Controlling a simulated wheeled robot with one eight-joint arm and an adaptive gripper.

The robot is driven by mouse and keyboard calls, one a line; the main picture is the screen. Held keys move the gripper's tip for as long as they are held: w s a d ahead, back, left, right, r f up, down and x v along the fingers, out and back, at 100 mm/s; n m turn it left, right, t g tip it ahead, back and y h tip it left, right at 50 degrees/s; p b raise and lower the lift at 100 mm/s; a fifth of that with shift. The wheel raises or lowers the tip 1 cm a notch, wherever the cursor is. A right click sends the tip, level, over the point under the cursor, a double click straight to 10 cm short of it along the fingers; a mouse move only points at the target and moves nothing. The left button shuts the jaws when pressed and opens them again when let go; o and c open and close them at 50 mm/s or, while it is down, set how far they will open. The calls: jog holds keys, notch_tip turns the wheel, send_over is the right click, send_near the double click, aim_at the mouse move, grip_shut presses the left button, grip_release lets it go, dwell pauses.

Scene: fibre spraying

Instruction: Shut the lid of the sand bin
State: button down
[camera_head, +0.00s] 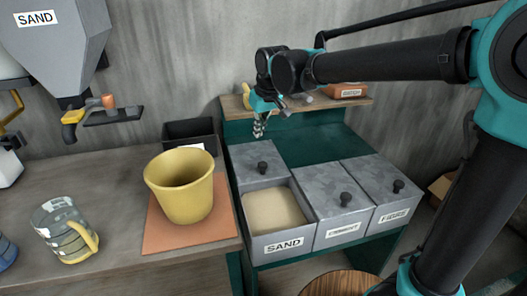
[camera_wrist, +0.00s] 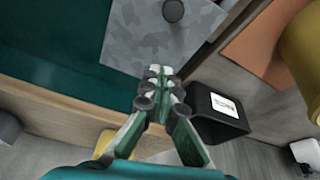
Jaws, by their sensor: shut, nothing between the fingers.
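The sand bin (camera_head: 283,244) is a grey metal box with a "SAND" label. Its front part is open and pale sand shows inside. The grey lid (camera_head: 258,174) with a dark knob lies behind the opening, toward the wall. The lid and its knob also show at the top of the wrist view (camera_wrist: 150,42). My gripper (camera_head: 258,130) is shut and empty, pointing down behind the lid's rear edge. In the wrist view, my fingertips (camera_wrist: 159,76) appear by that edge; I cannot tell whether they touch it.
Two closed bins (camera_head: 339,232) (camera_head: 386,213) stand right of the sand bin. A yellow pot (camera_head: 186,204) stands on an orange mat (camera_head: 160,238) to the left. A black box (camera_head: 190,131) sits behind the pot. A wooden shelf (camera_head: 330,101) runs behind the bins.

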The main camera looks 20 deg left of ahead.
send_over(255, 164)
notch_tip(255, 164, down, 9)
jog(key=shift+w+r, duration=0.1)
jog(key=shift+s+d+f, duration=0.35)
jog(key=shift+s+d, duration=1)
jog(key=s+d, duration=0.5)
jog(key=s, duration=0.4)
jog(key=s+d, duration=0.6)
jog(key=s, duration=0.3)
jog(key=shift+s+d, duration=0.2)
jog(key=shift+s, duration=0.05)
jog(key=shift+f, duration=0.15)
